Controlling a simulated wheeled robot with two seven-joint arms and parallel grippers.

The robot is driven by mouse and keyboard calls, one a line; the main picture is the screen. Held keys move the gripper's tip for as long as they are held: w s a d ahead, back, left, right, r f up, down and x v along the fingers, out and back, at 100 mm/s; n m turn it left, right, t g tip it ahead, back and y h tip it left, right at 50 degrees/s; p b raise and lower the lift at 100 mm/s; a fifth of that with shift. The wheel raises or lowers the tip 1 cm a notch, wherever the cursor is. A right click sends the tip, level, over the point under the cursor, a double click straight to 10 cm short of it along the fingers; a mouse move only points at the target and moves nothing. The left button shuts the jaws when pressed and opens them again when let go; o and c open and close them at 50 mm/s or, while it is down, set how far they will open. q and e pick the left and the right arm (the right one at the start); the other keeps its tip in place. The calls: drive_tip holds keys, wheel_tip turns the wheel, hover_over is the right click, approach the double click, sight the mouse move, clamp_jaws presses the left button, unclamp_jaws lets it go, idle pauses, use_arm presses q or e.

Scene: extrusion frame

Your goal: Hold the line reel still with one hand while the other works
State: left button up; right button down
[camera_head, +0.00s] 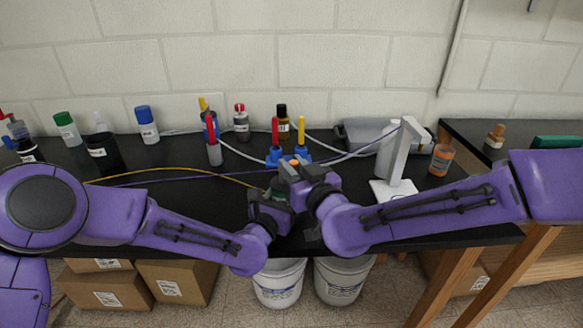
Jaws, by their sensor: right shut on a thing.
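My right gripper (290,176) reaches in from the right to the middle of the bench. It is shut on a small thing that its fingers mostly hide. My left gripper (273,208) is just below and left of it, close to it. Its fingers are hidden, so I cannot tell whether they are open or shut. A small dark green thing (278,188) shows between the two grippers; it is mostly covered, and I cannot tell if it is the line reel. A yellow line (180,168) and a purple line (150,180) run across the bench from the left towards the grippers.
A blue holder (274,157) with red- and yellow-topped things stands just behind the grippers. Several bottles line the back left. The bench's front edge is close.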

drive_tip(key=c, duration=1.1)
unclamp_jaws()
drive_tip(key=shift+o, duration=0.2)
drive_tip(key=v, duration=0.7)
drive_tip(key=shift+s, duration=0.2)
drive_tip(key=shift+d, duration=0.1)
